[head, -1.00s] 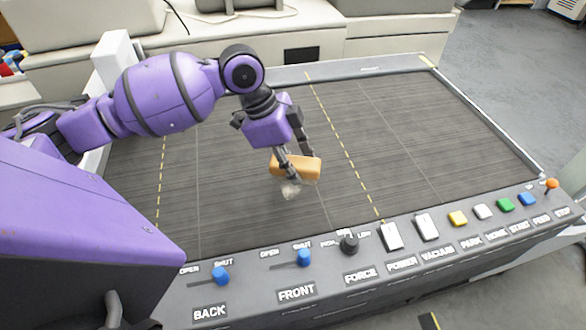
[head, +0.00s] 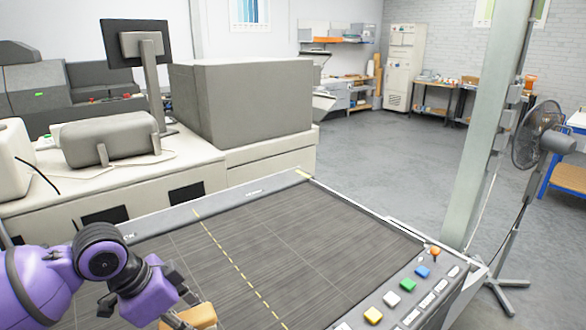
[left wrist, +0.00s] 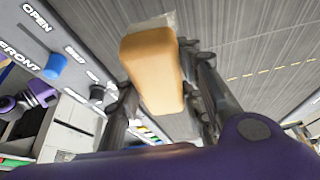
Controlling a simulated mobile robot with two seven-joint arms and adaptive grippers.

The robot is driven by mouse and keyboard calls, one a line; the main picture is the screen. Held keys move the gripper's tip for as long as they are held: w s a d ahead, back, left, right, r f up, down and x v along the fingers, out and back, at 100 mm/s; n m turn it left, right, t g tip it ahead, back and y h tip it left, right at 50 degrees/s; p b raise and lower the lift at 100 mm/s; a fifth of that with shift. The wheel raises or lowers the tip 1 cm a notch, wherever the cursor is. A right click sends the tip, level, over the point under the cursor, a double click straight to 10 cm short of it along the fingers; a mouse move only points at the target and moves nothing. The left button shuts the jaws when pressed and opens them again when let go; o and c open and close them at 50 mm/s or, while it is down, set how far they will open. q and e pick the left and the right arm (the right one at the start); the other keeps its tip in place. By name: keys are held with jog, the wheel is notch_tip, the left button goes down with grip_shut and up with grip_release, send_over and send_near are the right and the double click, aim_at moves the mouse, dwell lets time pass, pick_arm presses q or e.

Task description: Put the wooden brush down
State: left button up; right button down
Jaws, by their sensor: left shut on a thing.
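The wooden brush (head: 201,316) is an orange-tan block, cut off by the bottom edge of the head view. In the left wrist view the brush (left wrist: 154,72) fills the space between my fingers, with pale bristles at its far end. My left gripper (head: 178,318) is shut on it, over the dark striped table (head: 300,245). I cannot tell whether the bristles touch the table surface. My right gripper is not in view.
Coloured buttons (head: 398,295) and an orange knob (head: 435,251) line the table's near right edge. A grey post (head: 490,130) and a fan (head: 540,135) stand beyond it. A monitor (head: 137,48) and a big grey box (head: 243,105) are behind. The table's middle is clear.

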pick_arm(q)
jog(key=shift+s+a+f+n+t, duration=0.15)
jog(key=shift+a+n+t, duration=0.25)
jog(key=shift+n, duration=0.7)
jog(key=shift+w+a+n+t+y, duration=0.15)
jog(key=shift+w+n+t+y, duration=0.2)
jog(key=shift+n, duration=0.45)
jog(key=w+d+r+n+y, duration=0.3)
jog(key=w+d+r+n, duration=0.3)
jog(key=r+n, duration=0.1)
jog(key=shift+w+d+t, duration=0.15)
jog(key=shift+d+t, duration=0.1)
jog(key=shift+t, duration=0.1)
jog(key=shift+d, duration=0.1)
